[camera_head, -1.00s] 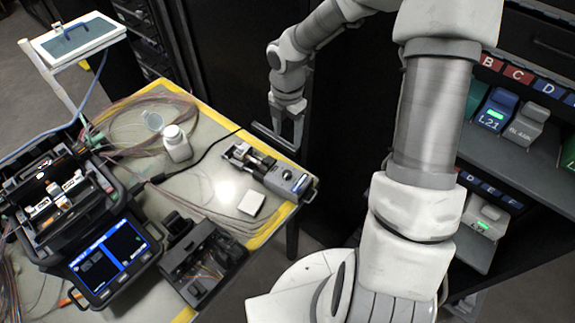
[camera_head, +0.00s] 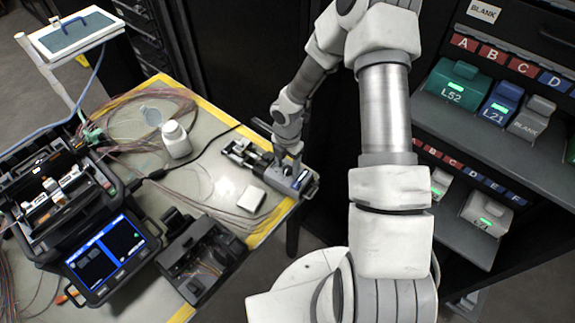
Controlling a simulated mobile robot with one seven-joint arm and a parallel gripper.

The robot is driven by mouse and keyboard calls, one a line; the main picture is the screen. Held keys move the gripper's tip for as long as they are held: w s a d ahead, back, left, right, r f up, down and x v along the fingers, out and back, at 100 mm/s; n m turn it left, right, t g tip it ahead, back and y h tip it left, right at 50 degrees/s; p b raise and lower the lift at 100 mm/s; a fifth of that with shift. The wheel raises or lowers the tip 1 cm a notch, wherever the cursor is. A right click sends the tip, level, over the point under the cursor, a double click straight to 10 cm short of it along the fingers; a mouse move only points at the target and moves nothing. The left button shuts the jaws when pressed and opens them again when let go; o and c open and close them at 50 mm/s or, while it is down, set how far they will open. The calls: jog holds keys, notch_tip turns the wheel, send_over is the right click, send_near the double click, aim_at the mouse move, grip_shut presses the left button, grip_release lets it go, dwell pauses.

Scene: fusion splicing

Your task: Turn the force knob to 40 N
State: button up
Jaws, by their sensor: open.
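A small grey and black bench device (camera_head: 300,180) sits at the right end of the table. A blue label shows on its right end. My gripper (camera_head: 289,160) is open and points down over the right part of this device, very close to its top. I cannot tell whether it touches. The force knob is not made out; the gripper covers that part of the device. No force reading is legible.
A white square block (camera_head: 251,198) and a white bottle (camera_head: 175,139) stand near the device on the table (camera_head: 211,121). A splicer (camera_head: 110,255) with a lit screen and a dark open box (camera_head: 200,262) are at left. Module shelves (camera_head: 500,160) stand at right.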

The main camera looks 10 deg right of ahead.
jog(key=shift+c, duration=0.2)
grip_shut()
